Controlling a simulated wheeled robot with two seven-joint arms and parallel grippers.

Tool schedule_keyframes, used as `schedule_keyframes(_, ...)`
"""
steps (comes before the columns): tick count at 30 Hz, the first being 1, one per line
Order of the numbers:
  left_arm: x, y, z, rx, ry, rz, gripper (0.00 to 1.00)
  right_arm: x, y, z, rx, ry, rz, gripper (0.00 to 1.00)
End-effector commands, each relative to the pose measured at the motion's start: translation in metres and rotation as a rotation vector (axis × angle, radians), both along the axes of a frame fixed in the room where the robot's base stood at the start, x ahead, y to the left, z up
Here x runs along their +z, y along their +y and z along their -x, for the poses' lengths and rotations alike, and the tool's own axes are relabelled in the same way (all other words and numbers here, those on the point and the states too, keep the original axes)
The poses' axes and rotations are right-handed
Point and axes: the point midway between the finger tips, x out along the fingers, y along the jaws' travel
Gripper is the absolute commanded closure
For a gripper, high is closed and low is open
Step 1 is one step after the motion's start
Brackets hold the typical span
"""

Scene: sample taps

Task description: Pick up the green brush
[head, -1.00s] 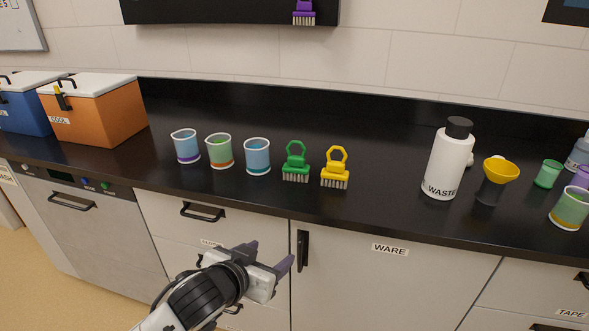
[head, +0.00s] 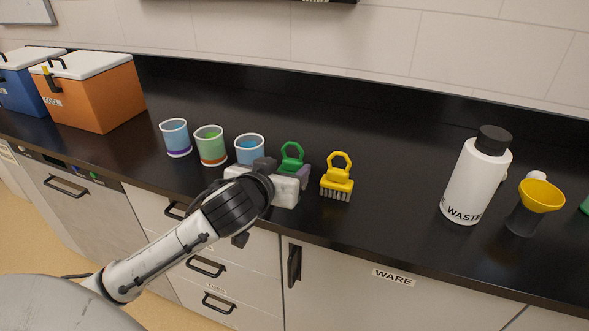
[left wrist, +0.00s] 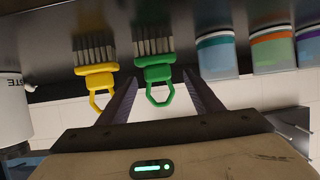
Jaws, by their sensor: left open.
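The green brush (head: 291,160) stands on the black counter with its loop handle up, between a blue cup and the yellow brush (head: 337,178). My left gripper (head: 285,168) is in front of it at the counter edge and hides its lower part in the head view. In the left wrist view the open fingers (left wrist: 160,100) lie on either side of the green brush's (left wrist: 155,70) handle, and the picture is upside down. The fingers are apart with nothing clamped. The yellow brush (left wrist: 95,68) is just outside one finger. My right gripper is not in view.
Three cups, the nearest a blue one (head: 250,147), stand left of the green brush. A white waste bottle (head: 477,178) and a yellow funnel (head: 540,196) stand to the right. Cool boxes, one orange (head: 95,95), are at far left. The counter behind the brushes is clear.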

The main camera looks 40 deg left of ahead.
Motion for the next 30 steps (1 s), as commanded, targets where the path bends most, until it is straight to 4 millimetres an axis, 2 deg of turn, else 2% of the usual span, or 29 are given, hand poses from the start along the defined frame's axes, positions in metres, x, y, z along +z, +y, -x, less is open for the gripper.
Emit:
schedule_keyframes(5,-0.005,0.003,-0.012,0.001,0.0,0.0,0.41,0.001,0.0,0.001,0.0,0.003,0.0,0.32)
schedule_keyframes(13,-0.021,0.011,-0.046,0.001,-0.001,-0.002,0.41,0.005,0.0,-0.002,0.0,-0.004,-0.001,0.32)
schedule_keyframes(22,-0.024,0.012,-0.052,-0.001,0.0,0.0,0.41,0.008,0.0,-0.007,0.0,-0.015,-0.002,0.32)
schedule_keyframes(23,-0.024,0.012,-0.052,-0.001,0.0,0.0,0.42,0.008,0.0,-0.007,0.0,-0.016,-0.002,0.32)
schedule_keyframes(27,-0.025,0.012,-0.052,-0.001,0.0,0.0,0.66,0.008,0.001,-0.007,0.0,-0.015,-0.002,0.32)
schedule_keyframes(30,-0.024,0.012,-0.052,-0.001,-0.001,0.0,0.67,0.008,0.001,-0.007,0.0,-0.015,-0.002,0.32)
